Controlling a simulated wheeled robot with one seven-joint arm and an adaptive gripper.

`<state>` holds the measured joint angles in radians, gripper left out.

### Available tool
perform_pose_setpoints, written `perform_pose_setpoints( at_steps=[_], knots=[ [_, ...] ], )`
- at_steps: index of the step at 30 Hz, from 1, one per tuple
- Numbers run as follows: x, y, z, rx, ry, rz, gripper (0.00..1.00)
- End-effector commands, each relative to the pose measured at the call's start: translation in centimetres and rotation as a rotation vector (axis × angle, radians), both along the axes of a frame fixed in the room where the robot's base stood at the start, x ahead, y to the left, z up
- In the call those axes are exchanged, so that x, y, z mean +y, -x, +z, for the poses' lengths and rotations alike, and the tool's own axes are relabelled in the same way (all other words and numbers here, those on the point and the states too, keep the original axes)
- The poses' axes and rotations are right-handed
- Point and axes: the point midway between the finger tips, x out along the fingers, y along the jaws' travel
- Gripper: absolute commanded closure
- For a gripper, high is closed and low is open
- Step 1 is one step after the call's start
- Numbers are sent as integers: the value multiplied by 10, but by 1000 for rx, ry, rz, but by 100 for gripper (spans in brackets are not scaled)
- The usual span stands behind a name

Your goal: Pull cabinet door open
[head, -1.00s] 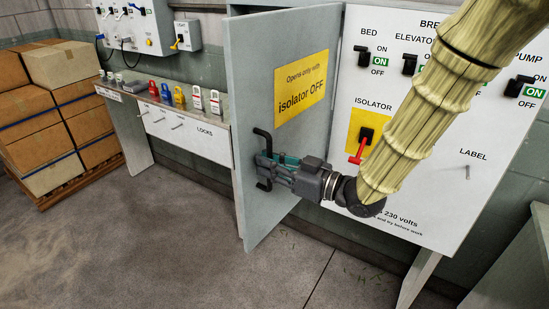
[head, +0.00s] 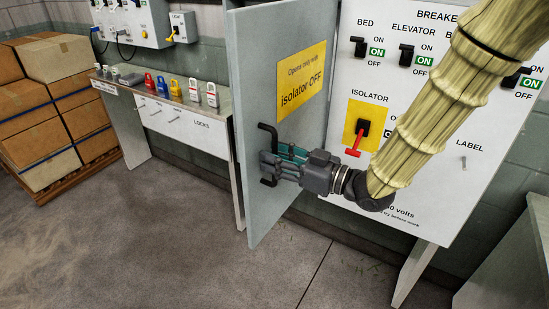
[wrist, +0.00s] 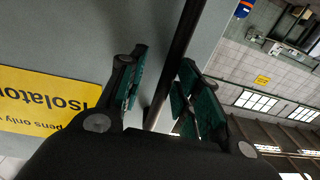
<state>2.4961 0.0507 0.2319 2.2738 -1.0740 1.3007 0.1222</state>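The grey cabinet door (head: 290,160) stands swung wide open, with its free edge toward me. It carries a yellow sign reading "Opens only with isolator OFF" (head: 302,80). A black bar handle (head: 268,135) is fixed to the door near its free edge; its middle is hidden behind my fingers in the head view. My gripper (head: 272,167) is at this handle. In the wrist view the handle bar (wrist: 180,45) passes between the two finger pads of my gripper (wrist: 165,90), with visible gaps beside it. The fingers look open around the bar.
A bench (head: 190,118) with several coloured locks stands left of the door. Stacked boxes (head: 45,110) are at far left. The floor (head: 160,245) in front is clear.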

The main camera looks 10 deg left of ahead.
Motion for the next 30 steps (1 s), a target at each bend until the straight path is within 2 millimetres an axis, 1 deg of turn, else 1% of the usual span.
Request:
perform_pose_setpoints(
  at_steps=[7,11,14,24,30],
  knots=[
    [0,2,-2,3,2,2,66],
    [-7,4,-2,4,2,1,66],
    [-19,8,-2,3,2,1,66],
    [-76,30,-1,3,0,0,66],
    [-101,39,-1,2,0,1,66]
  ],
)
